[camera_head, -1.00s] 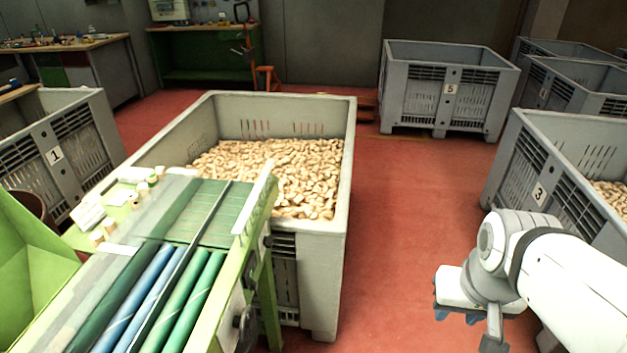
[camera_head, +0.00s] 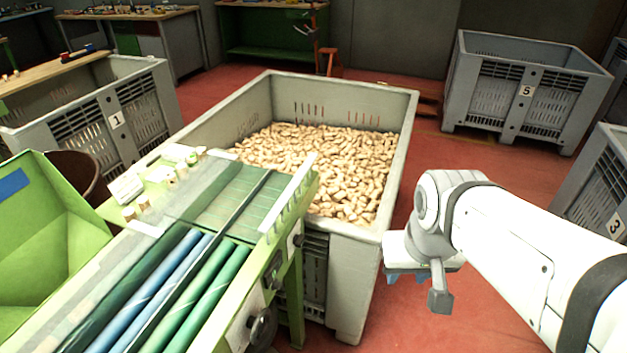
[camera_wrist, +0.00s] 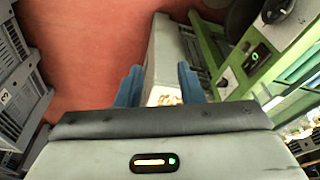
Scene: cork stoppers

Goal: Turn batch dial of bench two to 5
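The green sorting bench with rollers (camera_head: 205,255) stands at the lower left in the head view. Its right side carries dark round knobs, one low (camera_head: 263,327) and one higher (camera_head: 272,270). I cannot read any dial numbers or tell which is the batch dial. My gripper (camera_head: 418,278) hangs right of the bench, apart from it. Its blue fingers (camera_wrist: 159,86) are spread and empty.
A grey bin full of corks (camera_head: 395,180) stands behind the bench, close to my gripper. Bins marked 1 (camera_head: 150,95), 5 (camera_head: 490,100) and 3 (camera_head: 585,185) stand around.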

